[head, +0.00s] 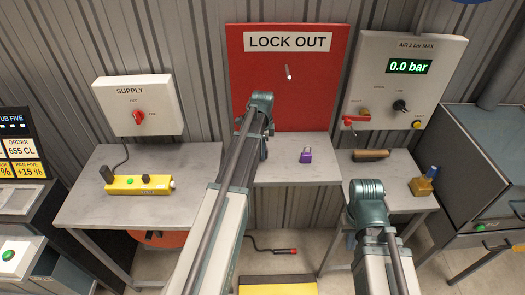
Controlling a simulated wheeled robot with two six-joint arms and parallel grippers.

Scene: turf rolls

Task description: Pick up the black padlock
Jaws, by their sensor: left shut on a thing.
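I cannot make out a black padlock anywhere in the head view. My left arm rises through the middle, in front of the red lock-out board (315,100). My left gripper (258,132) is near the board's lower edge, mostly hidden by the arm. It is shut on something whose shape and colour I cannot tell. A purple padlock (306,156) stands on the middle table (285,174), right of the arm and apart from it. My right arm is at the lower right, and its gripper does not show.
A peg (288,72) sticks out of the board. The left table (90,210) holds a yellow box (138,185) below the supply panel (138,92). The right table (395,200) holds a brown-handled tool (371,155) and a brass-coloured piece (421,187). A dark cabinet (480,190) stands at far right.

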